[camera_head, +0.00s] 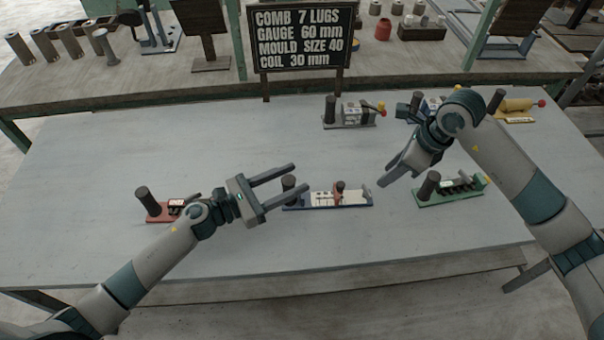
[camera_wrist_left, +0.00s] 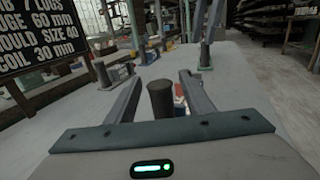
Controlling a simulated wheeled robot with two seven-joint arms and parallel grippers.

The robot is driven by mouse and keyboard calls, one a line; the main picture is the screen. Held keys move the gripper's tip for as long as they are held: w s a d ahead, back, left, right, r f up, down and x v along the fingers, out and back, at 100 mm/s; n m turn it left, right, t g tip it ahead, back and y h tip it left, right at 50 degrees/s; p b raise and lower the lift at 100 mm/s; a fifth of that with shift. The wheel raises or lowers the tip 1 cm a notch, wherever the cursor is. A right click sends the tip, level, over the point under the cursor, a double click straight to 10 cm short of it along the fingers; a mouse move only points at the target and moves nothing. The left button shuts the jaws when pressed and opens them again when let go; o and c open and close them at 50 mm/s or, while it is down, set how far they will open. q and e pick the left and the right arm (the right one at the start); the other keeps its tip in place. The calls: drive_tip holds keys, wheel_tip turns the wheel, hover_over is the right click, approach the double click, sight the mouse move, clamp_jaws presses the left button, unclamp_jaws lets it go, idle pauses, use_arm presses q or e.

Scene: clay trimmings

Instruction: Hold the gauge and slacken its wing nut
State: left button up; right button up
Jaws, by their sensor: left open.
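A gauge with a blue base (camera_head: 360,206) lies on the table in front of me. It has a white plate, a red part (camera_head: 339,190) with a small knob near its middle, and a dark upright post (camera_head: 289,183) at its left end. My left gripper (camera_head: 298,180) is open, with its fingers reaching over the post end. In the left wrist view, the dark post (camera_wrist_left: 160,98) shows between the open fingers (camera_wrist_left: 159,78). My right gripper (camera_head: 388,178) hangs to the right of the blue gauge, apart from it. Its finger gap is unclear. I cannot make out the wing nut's shape.
Similar gauges stand nearby: red (camera_head: 155,211) at left, green (camera_head: 455,196) at right, grey (camera_head: 350,124) behind, yellow (camera_head: 517,108) at back right. A sign (camera_head: 300,38) reads gauge 60 mm. The table's left half (camera_head: 110,150) is mostly clear.

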use_arm(q)
drive_tip(key=shift+x, duration=1.8)
clamp_jaws()
use_arm(e)
drive_tip(key=shift+c, duration=0.7)
drive_tip(key=shift+a, duration=0.1)
